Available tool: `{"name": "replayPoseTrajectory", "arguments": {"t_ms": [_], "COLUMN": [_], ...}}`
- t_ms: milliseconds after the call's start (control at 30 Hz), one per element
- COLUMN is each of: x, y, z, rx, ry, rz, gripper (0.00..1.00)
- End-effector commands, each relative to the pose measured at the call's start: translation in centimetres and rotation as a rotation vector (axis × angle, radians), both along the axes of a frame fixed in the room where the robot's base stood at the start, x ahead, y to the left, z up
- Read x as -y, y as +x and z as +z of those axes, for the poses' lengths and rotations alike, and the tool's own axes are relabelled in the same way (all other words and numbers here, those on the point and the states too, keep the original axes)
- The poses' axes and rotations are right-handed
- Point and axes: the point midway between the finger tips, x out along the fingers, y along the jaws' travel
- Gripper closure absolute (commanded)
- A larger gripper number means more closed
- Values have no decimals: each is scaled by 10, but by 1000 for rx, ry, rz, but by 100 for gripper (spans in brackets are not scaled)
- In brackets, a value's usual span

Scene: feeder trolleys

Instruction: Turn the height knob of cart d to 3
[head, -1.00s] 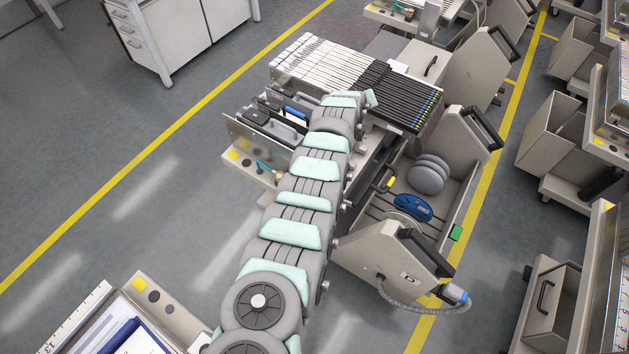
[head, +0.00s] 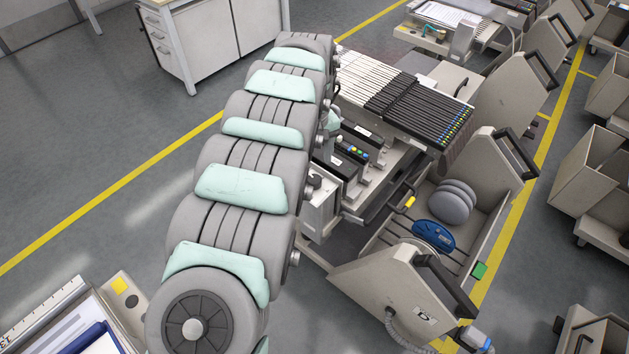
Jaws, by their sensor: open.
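Cart d (head: 390,290) stands right of centre, its grey side panel marked with a letter D (head: 425,315). Its deck carries a row of white and black feeders (head: 415,105). My arm runs from the bottom up past the cart's left side and covers its left end. I cannot make out the height knob, and the cart's left end panel is hidden behind my arm. My gripper is not visible; it is hidden behind my arm links.
Cart d's open bin holds grey discs (head: 452,203) and a blue reel (head: 433,235). Another cart (head: 440,35) stands behind. More trolleys (head: 590,175) line the right edge. A white cabinet (head: 205,40) stands at the upper left. Open floor (head: 90,150) lies left of my arm.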

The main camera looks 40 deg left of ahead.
Motion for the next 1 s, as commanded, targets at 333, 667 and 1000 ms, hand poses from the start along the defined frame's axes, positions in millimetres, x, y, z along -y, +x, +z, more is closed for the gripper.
{"name": "replayPoseTrajectory", "arguments": {"t_ms": [333, 667, 1000], "x": [0, -1, 0], "y": [1, 1, 1], "z": [-68, -78, -78], "rx": [3, 4, 4], "ry": [-1, 1, 1], "rz": [0, 1, 1], "gripper": [39, 39, 62]}}
